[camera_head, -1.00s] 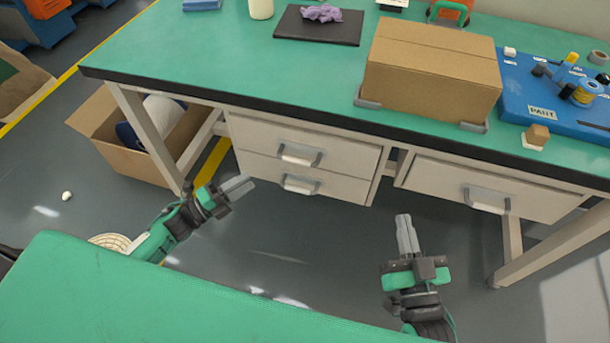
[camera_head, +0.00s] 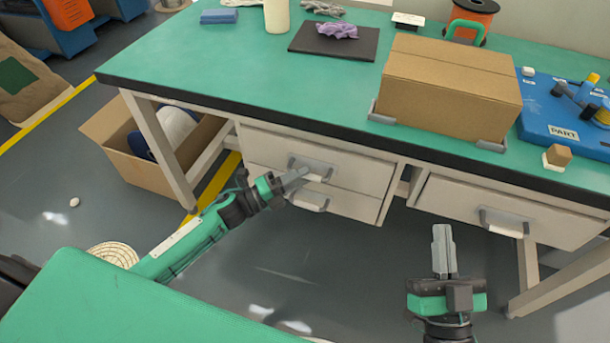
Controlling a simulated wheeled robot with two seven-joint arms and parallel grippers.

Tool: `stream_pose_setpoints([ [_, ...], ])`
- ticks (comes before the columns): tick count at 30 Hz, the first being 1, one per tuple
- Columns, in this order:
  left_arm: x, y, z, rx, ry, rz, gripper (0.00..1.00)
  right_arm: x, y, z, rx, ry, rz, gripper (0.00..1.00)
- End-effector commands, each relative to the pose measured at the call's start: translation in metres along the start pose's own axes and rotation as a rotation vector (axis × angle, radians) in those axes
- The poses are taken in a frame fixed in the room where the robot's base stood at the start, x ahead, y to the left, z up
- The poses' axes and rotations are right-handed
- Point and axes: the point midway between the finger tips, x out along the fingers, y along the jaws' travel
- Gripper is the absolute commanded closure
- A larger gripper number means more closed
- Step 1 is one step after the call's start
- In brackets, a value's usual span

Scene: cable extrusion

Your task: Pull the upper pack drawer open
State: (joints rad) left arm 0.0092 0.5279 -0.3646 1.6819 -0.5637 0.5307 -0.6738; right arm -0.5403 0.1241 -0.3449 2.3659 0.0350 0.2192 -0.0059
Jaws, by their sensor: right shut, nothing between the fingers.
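The upper pack drawer (camera_head: 358,172) is the top one of two white drawers under the left half of the green bench, and its front looks flush and closed. Its grey handle (camera_head: 318,164) is partly hidden by my left gripper (camera_head: 298,177). The left fingertips overlap the handle in the picture; I cannot tell whether they touch it or whether the jaws are open. The lower drawer (camera_head: 345,203) with its own handle (camera_head: 309,201) is just below.
A cardboard box (camera_head: 450,90) sits on the bench (camera_head: 230,75) above the drawers. A single drawer (camera_head: 470,200) is at the right. An open carton (camera_head: 120,140) stands on the floor at left. The floor before the drawers is clear.

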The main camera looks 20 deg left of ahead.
Motion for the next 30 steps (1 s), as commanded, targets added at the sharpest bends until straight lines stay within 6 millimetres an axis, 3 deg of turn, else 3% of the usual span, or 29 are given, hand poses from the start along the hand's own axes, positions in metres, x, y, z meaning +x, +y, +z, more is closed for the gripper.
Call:
stream_pose_setpoints([
  [6,0.015,0.0,0.0,0.0,0.0,-0.001,0.63,0.002,0.001,-0.005,-0.005,0.032,-0.002,1.0],
  [14,0.016,0.0,0.0,-0.001,0.0,0.0,0.63,0.004,0.001,-0.008,-0.007,0.041,-0.003,1.0],
  [15,0.016,0.0,0.0,-0.001,0.0,0.0,0.65,0.004,0.001,-0.008,-0.007,0.041,-0.003,1.0],
  [21,0.016,0.0,0.0,-0.001,0.0,0.0,1.0,0.003,0.001,-0.008,-0.005,0.041,-0.001,1.0],
  [30,0.015,0.0,-0.001,-0.001,0.0,0.001,1.0,0.003,0.001,-0.007,-0.003,0.033,0.002,1.0],
])
